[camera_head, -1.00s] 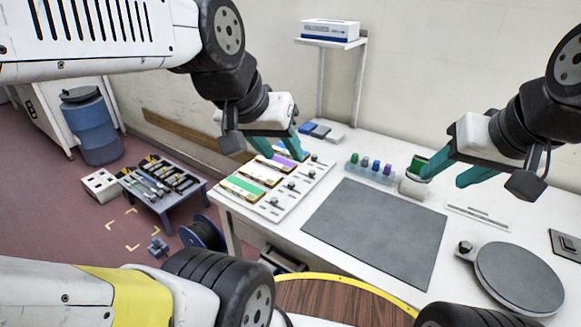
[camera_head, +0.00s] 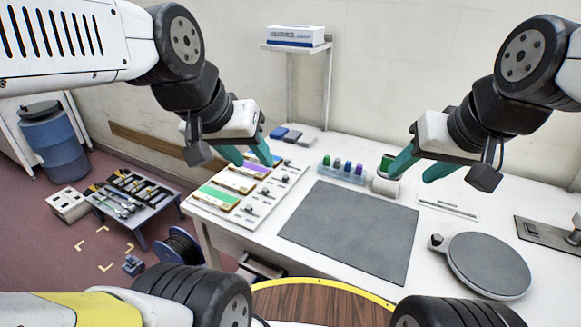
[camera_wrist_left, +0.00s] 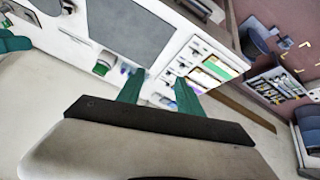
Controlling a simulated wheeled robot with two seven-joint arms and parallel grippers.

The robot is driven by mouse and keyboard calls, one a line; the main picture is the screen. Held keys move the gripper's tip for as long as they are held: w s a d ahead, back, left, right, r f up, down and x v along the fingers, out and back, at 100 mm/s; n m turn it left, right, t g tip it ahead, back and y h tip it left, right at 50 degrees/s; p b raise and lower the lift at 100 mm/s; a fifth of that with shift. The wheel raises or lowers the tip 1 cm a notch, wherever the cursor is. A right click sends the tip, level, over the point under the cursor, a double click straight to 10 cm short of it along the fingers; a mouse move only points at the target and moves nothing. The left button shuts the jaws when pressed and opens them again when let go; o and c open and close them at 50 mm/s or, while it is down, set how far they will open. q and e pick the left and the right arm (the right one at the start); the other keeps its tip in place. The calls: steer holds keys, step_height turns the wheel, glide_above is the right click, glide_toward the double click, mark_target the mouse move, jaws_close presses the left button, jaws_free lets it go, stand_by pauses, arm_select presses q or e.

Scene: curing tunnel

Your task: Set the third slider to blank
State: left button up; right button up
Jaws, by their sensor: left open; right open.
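A white slider panel (camera_head: 226,217) lies on the left end of the table. It carries green (camera_head: 216,195), white (camera_head: 234,181) and purple (camera_head: 254,169) strips, with small dark slider knobs (camera_head: 249,208) along its right side. The far end of the panel is partly hidden by my left gripper (camera_head: 254,162), which is open, empty and above it. In the left wrist view the panel (camera_wrist_left: 190,68) shows beyond the open fingers. Which slider counts as third, and its exact setting, I cannot tell. My right gripper (camera_head: 411,177) is open and empty near a white cup (camera_head: 385,186).
A grey mat (camera_head: 350,232) lies mid-table. A clear rack of coloured bottles (camera_head: 342,173) stands behind it. A round grey plate (camera_head: 489,265) is at the right. Blue and grey blocks (camera_head: 291,136) lie behind the panel. A wall shelf (camera_head: 296,47) holds a box.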

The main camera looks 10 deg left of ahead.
stand_by(0.4)
arm_select(q)
steer(key=g+y, duration=0.2)
glide_above(285, 177)
steer(key=s, duration=0.4)
step_height(285, 177, down, 19)
steer(key=x, duration=0.8)
steer(key=shift+w, duration=0.35)
jaws_close()
